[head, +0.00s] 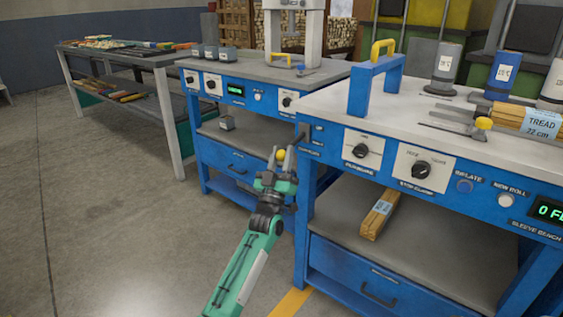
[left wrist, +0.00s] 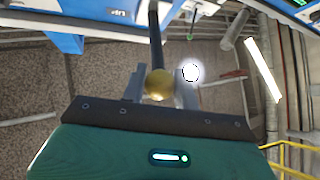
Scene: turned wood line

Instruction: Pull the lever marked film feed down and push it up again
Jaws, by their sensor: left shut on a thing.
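The lever has a yellow ball knob (head: 281,155) and a dark rod at the left end of the near blue bench. Its rod (left wrist: 155,35) shows best in the left wrist view, running from the bench to the knob (left wrist: 158,84). My left gripper (head: 280,156) has its two fingers on either side of the knob and is shut on it. In the head view the knob sits a little below the bench top's front edge. The small label by the lever is too small to read. My right gripper is not in view.
The near blue bench (head: 465,160) has dials, buttons and a green display. A blue stand with a yellow handle (head: 383,48) is on top. A wood bundle (head: 378,214) lies on its lower shelf. Another blue bench (head: 240,105) stands close behind. The floor (head: 120,220) at left is clear.

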